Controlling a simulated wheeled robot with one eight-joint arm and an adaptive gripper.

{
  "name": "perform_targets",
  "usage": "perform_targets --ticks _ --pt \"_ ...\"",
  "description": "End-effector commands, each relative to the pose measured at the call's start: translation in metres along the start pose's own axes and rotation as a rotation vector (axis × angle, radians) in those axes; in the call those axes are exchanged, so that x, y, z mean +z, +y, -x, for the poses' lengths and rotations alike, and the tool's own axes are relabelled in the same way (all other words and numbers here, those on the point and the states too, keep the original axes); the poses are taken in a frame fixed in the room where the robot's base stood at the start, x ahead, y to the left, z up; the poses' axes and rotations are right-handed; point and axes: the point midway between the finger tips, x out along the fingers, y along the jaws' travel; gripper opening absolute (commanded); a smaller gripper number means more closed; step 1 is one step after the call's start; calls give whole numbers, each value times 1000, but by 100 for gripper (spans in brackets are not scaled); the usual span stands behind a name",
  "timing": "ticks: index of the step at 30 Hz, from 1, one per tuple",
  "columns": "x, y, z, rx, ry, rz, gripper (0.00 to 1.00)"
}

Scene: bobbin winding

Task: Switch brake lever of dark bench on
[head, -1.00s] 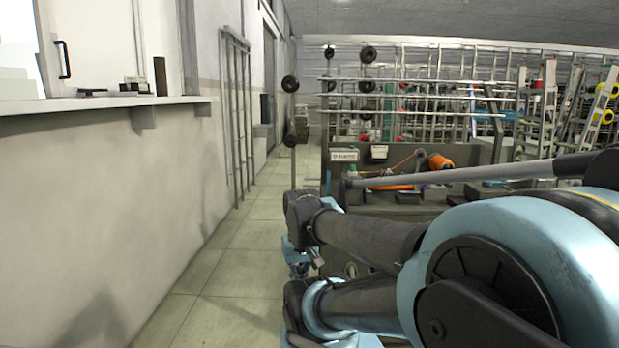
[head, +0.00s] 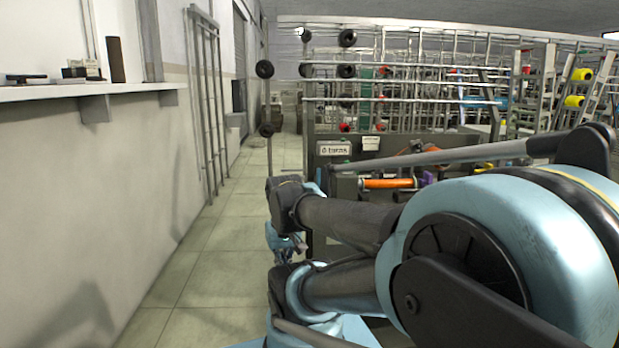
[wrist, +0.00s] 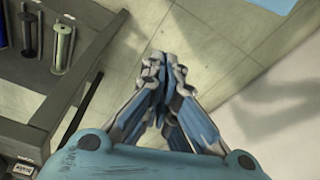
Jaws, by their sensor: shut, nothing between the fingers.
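The dark bench (head: 322,215) stands ahead in the head view, partly hidden behind my arm. It carries a small sign reading "0 turns" and an orange roller (head: 388,183). In the wrist view a dark bench (wrist: 95,52) fills the left side, and a black bar (wrist: 82,112) slants along its edge. I cannot tell whether this bar is the brake lever. My gripper (wrist: 163,68) is shut and empty, over the floor to the right of the bench. It also shows small in the head view (head: 287,243), low and left of the bench.
A pale wall with a shelf (head: 90,93) runs along the left. The tiled aisle (head: 215,240) between wall and bench is clear. Behind the bench stand metal racks (head: 400,90) with spools. Two spools (wrist: 64,48) stand on the bench in the wrist view.

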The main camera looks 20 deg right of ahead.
Motion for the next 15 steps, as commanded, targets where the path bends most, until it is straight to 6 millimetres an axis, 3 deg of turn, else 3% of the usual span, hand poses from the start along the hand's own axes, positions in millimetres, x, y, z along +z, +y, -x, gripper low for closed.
perform_targets --ticks 7,15 --pt "1 6 11 26 6 14 0" --pt "-45 41 34 187 -36 99 0"
